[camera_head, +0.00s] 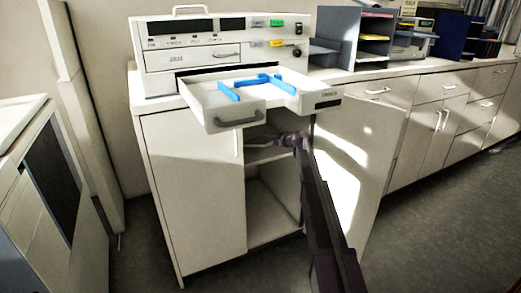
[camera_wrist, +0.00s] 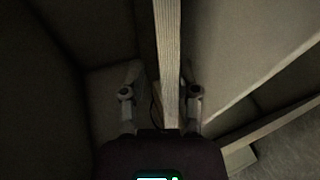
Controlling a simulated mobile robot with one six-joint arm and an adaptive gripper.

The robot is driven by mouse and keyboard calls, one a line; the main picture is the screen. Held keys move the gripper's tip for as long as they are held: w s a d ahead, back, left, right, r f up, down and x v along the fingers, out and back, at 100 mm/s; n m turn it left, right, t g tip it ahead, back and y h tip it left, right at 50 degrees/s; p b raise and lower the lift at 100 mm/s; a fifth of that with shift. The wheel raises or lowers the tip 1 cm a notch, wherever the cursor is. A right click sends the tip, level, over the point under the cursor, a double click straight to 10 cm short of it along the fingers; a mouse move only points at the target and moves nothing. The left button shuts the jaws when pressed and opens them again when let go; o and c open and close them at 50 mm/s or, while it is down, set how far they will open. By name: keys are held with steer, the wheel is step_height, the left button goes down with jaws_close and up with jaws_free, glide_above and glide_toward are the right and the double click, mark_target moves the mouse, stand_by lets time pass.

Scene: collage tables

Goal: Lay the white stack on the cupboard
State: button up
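The white cupboard (camera_head: 192,165) stands in the middle of the head view with its right door (camera_head: 372,165) swung open. My gripper (camera_head: 289,140) is inside its opening, at the level of the upper shelf (camera_head: 262,156). In the wrist view my gripper (camera_wrist: 160,95) has its fingers apart. A pale, finely lined strip, which looks like the edge of the white stack (camera_wrist: 167,60), runs between them. A gap shows at the left finger; the right finger is close to the strip, and contact cannot be told. I cannot make out the stack in the head view.
A white machine (camera_head: 225,45) with a pulled-out tray (camera_head: 232,108) and blue guides (camera_head: 257,80) stands on the cupboard, above my gripper. The open door is close to the right of my arm. A counter (camera_head: 400,72) with organisers continues right. Lower shelf space is clear.

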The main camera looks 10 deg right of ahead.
steer(key=p+v, duration=0.2)
steer(key=v, duration=0.5)
steer(key=shift+s, duration=0.15)
steer(key=shift+r, duration=0.1)
stand_by(0.6)
step_height(320, 180, up, 7)
steer(key=s+d+p, duration=0.1)
steer(key=s+p, duration=0.1)
steer(key=p, duration=0.5)
steer(key=shift+s+d, duration=0.15)
steer(key=shift+d, duration=0.15)
